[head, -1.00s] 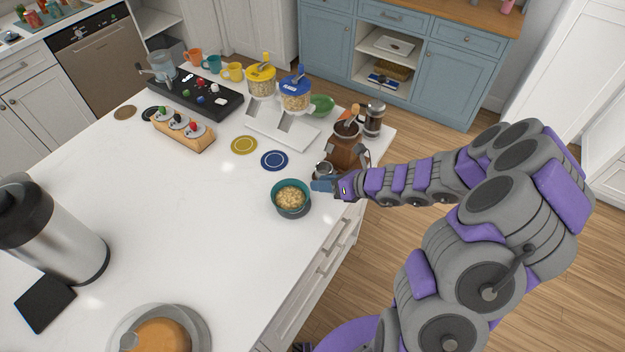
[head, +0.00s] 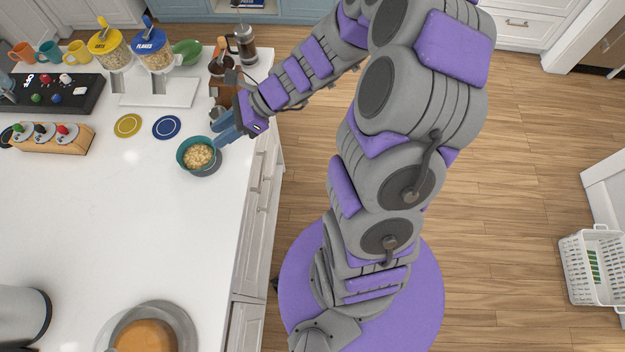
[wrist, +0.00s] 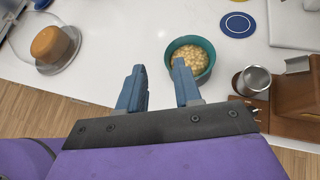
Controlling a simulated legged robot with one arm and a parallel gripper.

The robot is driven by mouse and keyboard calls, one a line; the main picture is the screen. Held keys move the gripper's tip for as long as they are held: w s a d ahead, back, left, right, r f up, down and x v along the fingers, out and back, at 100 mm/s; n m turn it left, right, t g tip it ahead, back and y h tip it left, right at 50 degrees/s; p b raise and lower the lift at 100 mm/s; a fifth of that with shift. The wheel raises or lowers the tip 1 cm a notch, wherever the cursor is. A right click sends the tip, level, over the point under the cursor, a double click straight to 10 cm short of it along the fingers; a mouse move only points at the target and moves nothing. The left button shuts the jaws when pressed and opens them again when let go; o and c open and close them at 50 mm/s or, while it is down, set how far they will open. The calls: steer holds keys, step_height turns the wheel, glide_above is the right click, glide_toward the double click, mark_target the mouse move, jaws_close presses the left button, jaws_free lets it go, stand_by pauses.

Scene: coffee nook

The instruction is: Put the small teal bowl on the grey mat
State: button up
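The small teal bowl (head: 181,160), filled with pale cereal or oats, is upright near the counter's right edge. It also shows in the wrist view (wrist: 203,74). A grey round patch (head: 212,169) shows under and beside the bowl; it looks like the grey mat, mostly covered. I cannot tell whether the bowl touches it or hangs just above. My gripper (head: 224,129) is at the bowl's upper right side. In the wrist view my gripper (wrist: 160,82) has its blue fingers apart, one tip overlapping the bowl's near rim, the other over bare counter.
A blue mat (head: 166,127) and a yellow mat (head: 128,125) lie behind the bowl. A metal cup (wrist: 254,80) and a brown grinder (head: 222,93) stand close to my gripper. A domed cake (head: 146,338) is at the front. The middle counter is clear.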

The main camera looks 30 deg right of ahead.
steer(key=s+a+r+n+g+h, duration=0.2)
steer(key=s+r+n, duration=0.1)
steer(key=s+n, duration=0.4)
steer(key=s+a+r+n+g+h, duration=0.2)
steer(key=s+r+n+g, duration=0.1)
steer(key=s+n, duration=0.4)
steer(key=s+d+r+n+h, duration=0.3)
steer(key=s+d+n+h, duration=0.4)
steer(key=s+d, duration=0.3)
steer(key=s+n, duration=0.1)
steer(key=s, duration=0.2)
steer(key=shift+d+r, duration=0.2)
steer(key=shift+d, duration=0.15)
steer(key=shift+f, duration=0.2)
